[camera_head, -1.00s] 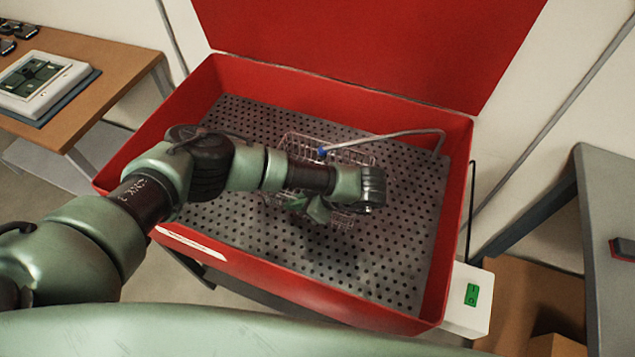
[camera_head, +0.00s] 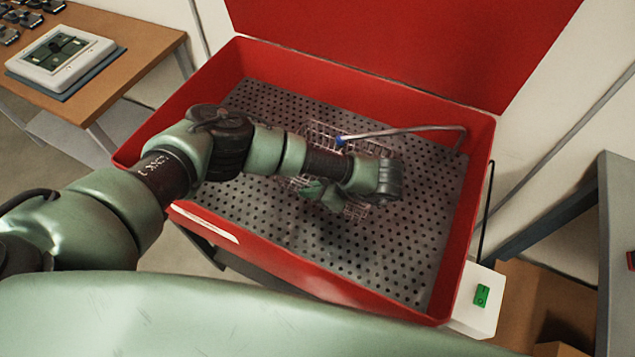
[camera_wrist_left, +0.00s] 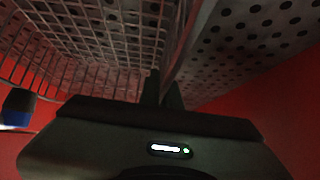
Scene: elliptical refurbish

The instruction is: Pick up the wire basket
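The wire basket (camera_head: 352,208) is a thin metal mesh basket on the perforated grey floor of the red basin. My left arm crosses over it and hides much of it. My left gripper (camera_head: 333,196) is at the basket's near side. In the left wrist view, the wire basket (camera_wrist_left: 95,45) fills the upper left. The two dark fingers of the left gripper (camera_wrist_left: 163,92) are close together, one on each side of the basket's wall. They appear closed on it. I cannot see whether the basket is clear of the floor. My right gripper is not in view.
The red basin (camera_head: 470,200) has raised walls and an upright red lid (camera_head: 400,45). A grey hose with a blue end (camera_head: 340,140) reaches over the basket. A wooden table (camera_head: 120,75) stands left, a grey table (camera_head: 615,240) right. The basin floor right of the basket is bare.

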